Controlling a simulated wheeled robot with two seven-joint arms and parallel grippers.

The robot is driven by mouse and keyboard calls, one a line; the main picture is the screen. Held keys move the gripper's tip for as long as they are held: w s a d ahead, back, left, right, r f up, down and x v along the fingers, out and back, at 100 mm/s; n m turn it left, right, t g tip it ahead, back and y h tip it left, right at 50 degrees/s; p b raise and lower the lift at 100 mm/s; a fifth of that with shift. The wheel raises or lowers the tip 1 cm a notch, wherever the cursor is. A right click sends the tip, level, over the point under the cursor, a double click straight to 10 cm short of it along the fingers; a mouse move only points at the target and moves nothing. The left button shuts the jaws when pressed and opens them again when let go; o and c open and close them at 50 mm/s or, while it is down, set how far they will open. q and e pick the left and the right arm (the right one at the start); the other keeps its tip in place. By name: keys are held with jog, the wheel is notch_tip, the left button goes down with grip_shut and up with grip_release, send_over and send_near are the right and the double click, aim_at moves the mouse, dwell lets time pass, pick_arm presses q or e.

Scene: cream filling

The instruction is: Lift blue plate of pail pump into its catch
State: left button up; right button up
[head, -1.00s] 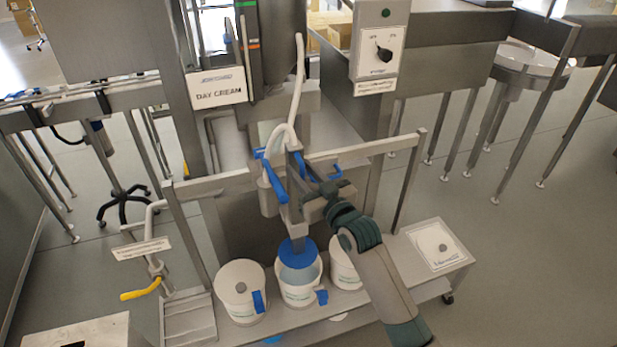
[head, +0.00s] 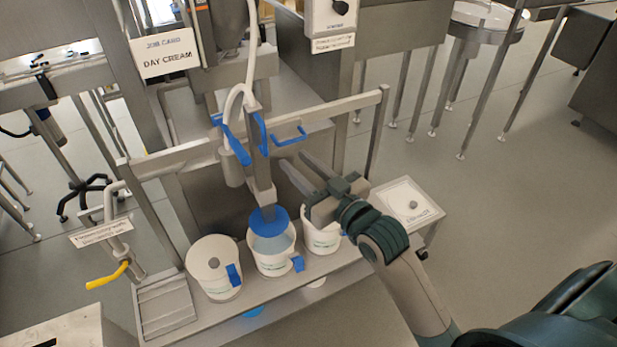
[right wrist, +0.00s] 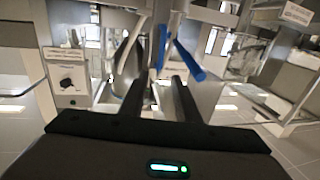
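The round blue plate (head: 268,221) hangs at the lower end of the pail pump's grey rod (head: 261,190). It is tilted towards me at the mouth of the middle white pail (head: 273,262). The pump has blue handles (head: 236,150) at its top, and a blue hook-like bar (head: 290,139) sits to their right; I cannot tell which part is the catch. My right gripper (head: 294,160) is open and empty, right of the pump rod and apart from the plate. Its two fingers (right wrist: 168,88) point towards blue handles (right wrist: 188,62) in the right wrist view. My left gripper is out of view.
White pails stand left (head: 214,268) and right (head: 322,236) of the middle one on a steel bench. A horizontal steel rail (head: 345,108) crosses behind my right gripper. A yellow-handled valve (head: 108,277) is at left. A white sheet (head: 405,203) lies at the bench's right end.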

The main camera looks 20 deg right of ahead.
jog(key=shift+v, duration=1.5)
notch_tip(320, 180, down, 36)
jog(key=d+m+g+h+b, duration=0.1)
jog(key=d+g+h+b, duration=0.15)
jog(key=g, duration=0.35)
jog(key=s+f+g, duration=0.2)
jog(key=s+f, duration=0.4)
jog(key=f, duration=0.5)
jog(key=s+f+g, duration=0.2)
jog(key=s+f, duration=0.5)
jog(key=f, duration=0.5)
jog(key=s+f+g, duration=0.2)
jog(key=s+f, duration=0.4)
jog(key=s, duration=0.5)
jog(key=s+f+g+h, duration=0.1)
jog(key=s+f, duration=0.5)
jog(key=s, duration=0.6)
jog(key=s+f+g+b, duration=0.1)
jog(key=s+f+g, duration=0.2)
jog(key=s+f, duration=0.3)
jog(key=s, duration=0.5)
jog(key=shift+s+d+f+n+g, duration=0.15)
jog(key=shift+s+f+n+g, duration=0.15)
jog(key=shift+s+f+n, duration=0.1)
